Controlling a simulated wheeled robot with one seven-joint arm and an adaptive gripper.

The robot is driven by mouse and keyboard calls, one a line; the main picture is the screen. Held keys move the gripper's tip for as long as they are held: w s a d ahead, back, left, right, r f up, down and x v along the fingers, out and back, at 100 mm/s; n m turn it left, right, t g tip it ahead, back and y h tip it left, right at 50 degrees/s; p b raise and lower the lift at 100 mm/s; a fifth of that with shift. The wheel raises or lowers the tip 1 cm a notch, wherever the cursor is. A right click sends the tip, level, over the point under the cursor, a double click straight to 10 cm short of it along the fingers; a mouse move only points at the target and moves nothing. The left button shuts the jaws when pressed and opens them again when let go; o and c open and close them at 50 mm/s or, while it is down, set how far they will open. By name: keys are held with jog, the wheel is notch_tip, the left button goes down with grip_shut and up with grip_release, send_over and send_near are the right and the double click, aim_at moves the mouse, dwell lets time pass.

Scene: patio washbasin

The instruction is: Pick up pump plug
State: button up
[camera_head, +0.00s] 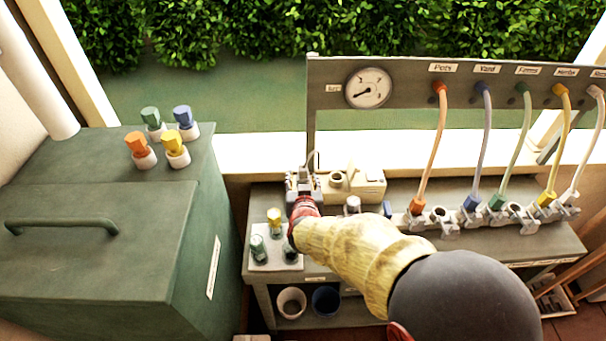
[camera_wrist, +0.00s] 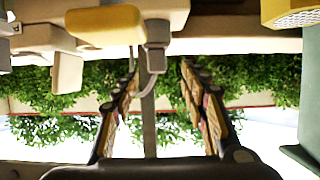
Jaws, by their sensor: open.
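A small grey plug-like piece with a bent cable (camera_wrist: 157,45) shows between my fingers in the upside-down wrist view; I take it for the pump plug. It sits beside a cream box with a yellowish face (camera_wrist: 105,25). My gripper (camera_wrist: 158,76) is open, one finger on each side of the cable, with nothing clearly held. I cannot tell whether a finger touches it. My arm hides part of the bench there.
A green chest (camera_head: 100,240) with several coloured connectors on top stands left. A gauge panel (camera_head: 330,120) rises behind the bench; coloured hoses (camera_head: 433,150) run down to valves at right. Small bottles (camera_head: 258,248) stand on a white tray (camera_head: 262,265) near my arm.

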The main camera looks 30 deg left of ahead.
aim_at(304, 173)
jog(key=b+x, duration=0.2)
jog(key=x, duration=0.4)
jog(key=shift+w+d+f+b, duration=0.1)
jog(key=shift+w+b, duration=0.15)
jog(key=shift+b, duration=0.05)
jog(key=shift+w+a, duration=0.3)
jog(key=shift+w, duration=0.2)
jog(key=shift+c, duration=0.3)
grip_shut()
